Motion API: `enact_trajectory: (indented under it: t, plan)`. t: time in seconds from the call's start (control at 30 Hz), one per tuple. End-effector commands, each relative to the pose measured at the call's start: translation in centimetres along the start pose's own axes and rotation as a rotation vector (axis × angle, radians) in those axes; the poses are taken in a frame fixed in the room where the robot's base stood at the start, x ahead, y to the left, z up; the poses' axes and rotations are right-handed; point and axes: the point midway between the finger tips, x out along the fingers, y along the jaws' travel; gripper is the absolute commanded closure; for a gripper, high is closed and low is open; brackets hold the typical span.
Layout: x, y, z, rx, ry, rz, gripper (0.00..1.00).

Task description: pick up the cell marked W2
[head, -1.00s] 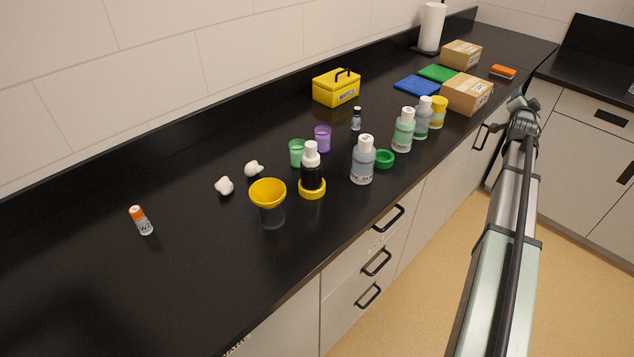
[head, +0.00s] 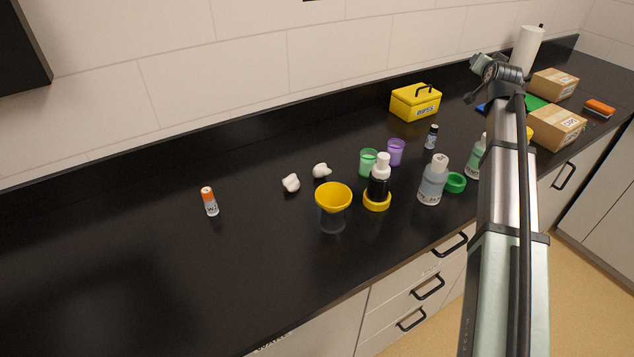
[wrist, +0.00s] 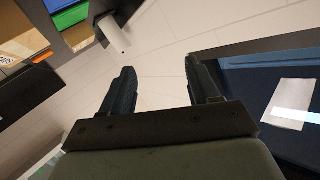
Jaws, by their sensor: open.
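The cell marked W2 (head: 209,202) stands upright on the black counter at the left in the head view. It has an orange top and a pale lower part with dark marking, which is small and hard to read now. My gripper shows in the wrist view (wrist: 158,85) with its two dark fingers apart and nothing between them. In the head view my arm reaches up the right side, and its end is over the far part of the counter, well to the right of the cell. The cell is not in the wrist view.
A yellow funnel on a clear jar (head: 332,205), a dark bottle (head: 379,180) and two white lumps (head: 291,183) stand right of the cell. Green (head: 368,163) and purple cups (head: 396,152) and a yellow box (head: 415,102) are farther back. The counter (head: 130,260) around the cell is clear.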

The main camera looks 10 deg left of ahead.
Motion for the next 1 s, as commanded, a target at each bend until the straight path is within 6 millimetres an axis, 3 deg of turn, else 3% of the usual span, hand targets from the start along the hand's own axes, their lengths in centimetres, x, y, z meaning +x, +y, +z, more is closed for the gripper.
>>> enact_trajectory:
  t: [0.03, 0.1, 0.27, 0.47, 0.7, 1.0]
  plan:
    - [-0.5, -2.9, 1.6, -0.021, -0.039, -0.025, 0.39]
    - [-1.1, -6.3, 3.6, -0.05, -0.094, -0.053, 0.39]
    - [-3.2, -13.6, 8.0, -0.124, -0.212, -0.119, 0.39]
    - [-7.1, -22.1, 13.7, -0.226, -0.356, -0.203, 0.39]
    - [-13.4, -30.9, 20.0, -0.364, -0.519, -0.308, 0.39]
    - [-23.5, -39.7, 27.4, -0.558, -0.708, -0.443, 0.39]
